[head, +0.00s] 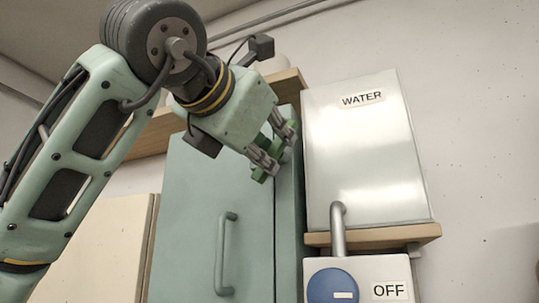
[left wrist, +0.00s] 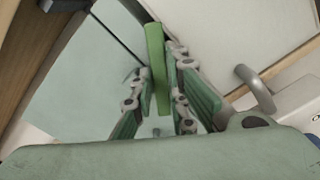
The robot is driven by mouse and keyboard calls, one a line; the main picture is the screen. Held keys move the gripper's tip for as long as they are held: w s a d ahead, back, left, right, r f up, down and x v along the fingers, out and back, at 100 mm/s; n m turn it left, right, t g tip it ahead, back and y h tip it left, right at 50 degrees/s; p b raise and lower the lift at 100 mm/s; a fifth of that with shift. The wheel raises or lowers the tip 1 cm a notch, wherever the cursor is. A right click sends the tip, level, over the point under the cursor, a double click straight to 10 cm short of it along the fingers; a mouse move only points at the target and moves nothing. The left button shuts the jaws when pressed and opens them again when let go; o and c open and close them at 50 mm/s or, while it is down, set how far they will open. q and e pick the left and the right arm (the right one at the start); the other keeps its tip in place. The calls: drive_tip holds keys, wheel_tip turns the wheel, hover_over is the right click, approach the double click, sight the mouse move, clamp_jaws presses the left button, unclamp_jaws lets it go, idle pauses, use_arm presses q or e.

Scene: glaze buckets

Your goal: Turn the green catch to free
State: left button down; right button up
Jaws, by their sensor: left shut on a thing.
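The green catch (head: 260,174) is at the upper right edge of the teal cabinet (head: 190,190). In the left wrist view it is a narrow green bar (left wrist: 156,60) standing lengthwise between the fingers. My left gripper (head: 277,150) is shut on the catch, with one finger on each side of it. The fingers hide much of the catch in the head view. Its pivot and any free mark are hidden, so I cannot tell its setting. My right gripper is not in view.
A pale metal box labelled WATER (head: 365,150) stands on a wooden shelf (head: 385,236) close to the right of the cabinet. Below it are a grey pipe (head: 338,230) and a blue dial (head: 332,284) beside an OFF label (head: 389,290). The cabinet has a door handle (head: 222,255).

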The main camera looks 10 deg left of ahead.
use_arm(q)
drive_tip(key=n+b, duration=0.2)
drive_tip(key=n, duration=0.2)
drive_tip(key=shift+f, duration=0.2)
drive_tip(key=shift+r+n+b, duration=0.1)
drive_tip(key=shift+n+b, duration=0.35)
drive_tip(key=shift+n, duration=1.05)
drive_tip(key=c, duration=1.7)
unclamp_jaws()
drive_tip(key=shift+s+r, duration=0.1)
drive_tip(key=shift+s, duration=0.05)
drive_tip(key=s, duration=0.3)
drive_tip(key=s+a, duration=0.1)
drive_tip(key=s, duration=0.3)
drive_tip(key=s+a, duration=0.1)
drive_tip(key=s, duration=0.3)
drive_tip(key=shift+s+a, duration=0.15)
drive_tip(key=shift+s, duration=0.1)
